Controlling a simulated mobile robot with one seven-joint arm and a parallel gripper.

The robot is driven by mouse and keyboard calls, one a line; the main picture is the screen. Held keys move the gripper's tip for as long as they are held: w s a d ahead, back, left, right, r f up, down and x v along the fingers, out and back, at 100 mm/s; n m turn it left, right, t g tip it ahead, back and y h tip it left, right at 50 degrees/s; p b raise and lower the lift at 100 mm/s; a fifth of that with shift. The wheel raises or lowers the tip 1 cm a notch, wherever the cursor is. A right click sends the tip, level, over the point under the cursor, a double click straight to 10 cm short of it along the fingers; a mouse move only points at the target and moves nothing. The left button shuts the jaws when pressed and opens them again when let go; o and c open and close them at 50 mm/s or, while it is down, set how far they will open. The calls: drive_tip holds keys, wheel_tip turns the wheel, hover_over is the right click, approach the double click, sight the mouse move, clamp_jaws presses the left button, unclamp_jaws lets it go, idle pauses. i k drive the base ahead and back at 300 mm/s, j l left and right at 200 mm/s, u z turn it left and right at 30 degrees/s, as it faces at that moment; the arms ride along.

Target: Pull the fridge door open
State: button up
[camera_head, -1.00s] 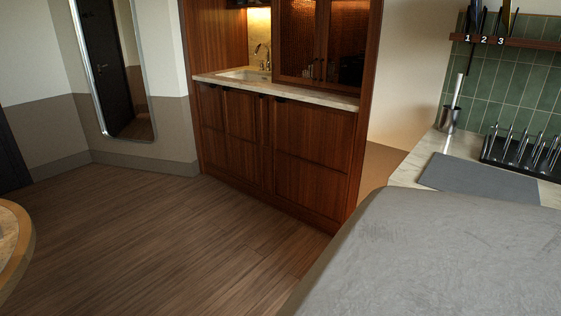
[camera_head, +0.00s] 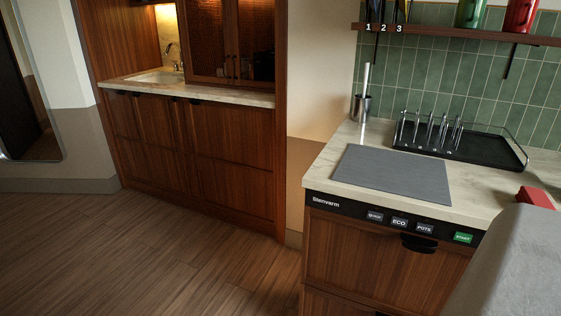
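No plainly recognisable fridge shows in the head view. A wooden cabinet unit (camera_head: 235,196) with panelled fronts and small dark handles stands at the left centre, and its fronts are closed. I cannot tell whether a fridge is behind one of them. At the right, under the counter, is a closed wood-fronted appliance (camera_head: 366,256) with a dark handle (camera_head: 419,243). Its control strip reads "Stenvarm" and has ECO, POTS and START buttons, so it looks like a dishwasher. My gripper is not in view.
A marble counter (camera_head: 462,200) carries a grey mat (camera_head: 392,173), a black dish rack (camera_head: 480,150) and a utensil holder (camera_head: 360,107). A red object (camera_head: 535,197) is partly hidden at right. The wooden floor (camera_head: 150,265) is clear at lower left.

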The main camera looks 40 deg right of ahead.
sight(234, 145)
drive_tip(key=z, duration=0.95)
drive_tip(key=i+j+u, duration=0.35)
drive_tip(key=i+u, duration=0.15)
drive_tip(key=i, duration=0.15)
drive_tip(key=i+u, duration=0.5)
drive_tip(key=i, duration=0.15)
drive_tip(key=i+z, duration=0.35)
drive_tip(key=i, duration=0.2)
drive_tip(key=i+z, duration=0.35)
drive_tip(key=i, duration=0.2)
drive_tip(key=i+l+z, duration=0.2)
drive_tip(key=i, duration=0.3)
drive_tip(key=i+l+z, duration=0.15)
drive_tip(key=i, duration=0.35)
